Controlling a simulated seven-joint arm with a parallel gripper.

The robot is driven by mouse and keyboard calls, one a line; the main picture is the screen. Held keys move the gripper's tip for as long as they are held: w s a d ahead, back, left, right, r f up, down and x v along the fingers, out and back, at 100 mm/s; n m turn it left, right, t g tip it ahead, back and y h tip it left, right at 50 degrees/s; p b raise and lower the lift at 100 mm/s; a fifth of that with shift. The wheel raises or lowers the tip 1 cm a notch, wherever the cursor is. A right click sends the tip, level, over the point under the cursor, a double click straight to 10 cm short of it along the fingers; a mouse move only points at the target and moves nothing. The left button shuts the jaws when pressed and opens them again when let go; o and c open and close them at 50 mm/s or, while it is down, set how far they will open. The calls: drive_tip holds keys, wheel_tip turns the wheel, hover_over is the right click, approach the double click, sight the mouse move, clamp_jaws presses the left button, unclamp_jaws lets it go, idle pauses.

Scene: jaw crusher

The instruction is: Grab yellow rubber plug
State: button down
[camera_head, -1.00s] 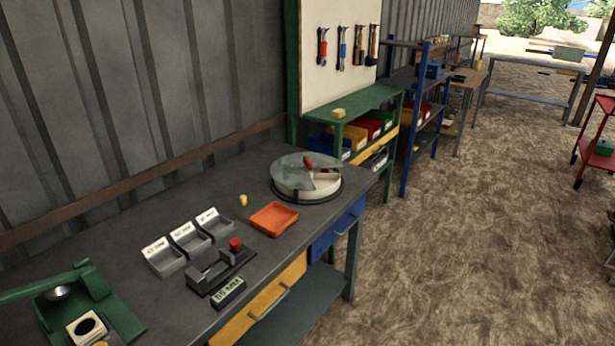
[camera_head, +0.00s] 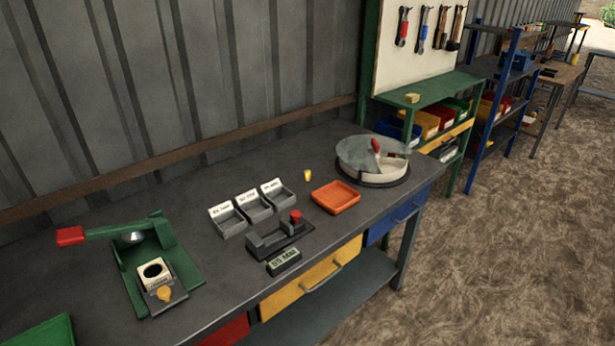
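A small yellow plug-like piece (camera_head: 307,175) stands on the dark workbench top (camera_head: 240,175), behind the orange tray (camera_head: 336,197). A second small yellow-orange piece (camera_head: 164,294) sits on the grey plate at the front of the green lever press (camera_head: 190,262), at the left of the bench. Both are too small to tell which one is the rubber plug. The press has a red-tipped lever and a pale block with a dark round hole. My gripper is not in view.
Several grey labelled bins (camera_head: 254,207) stand mid-bench, behind a dark fixture with a red knob (camera_head: 295,216). A round covered container (camera_head: 372,160) stands at the right end. A corrugated wall (camera_head: 200,80) runs behind. The bench's back left is clear.

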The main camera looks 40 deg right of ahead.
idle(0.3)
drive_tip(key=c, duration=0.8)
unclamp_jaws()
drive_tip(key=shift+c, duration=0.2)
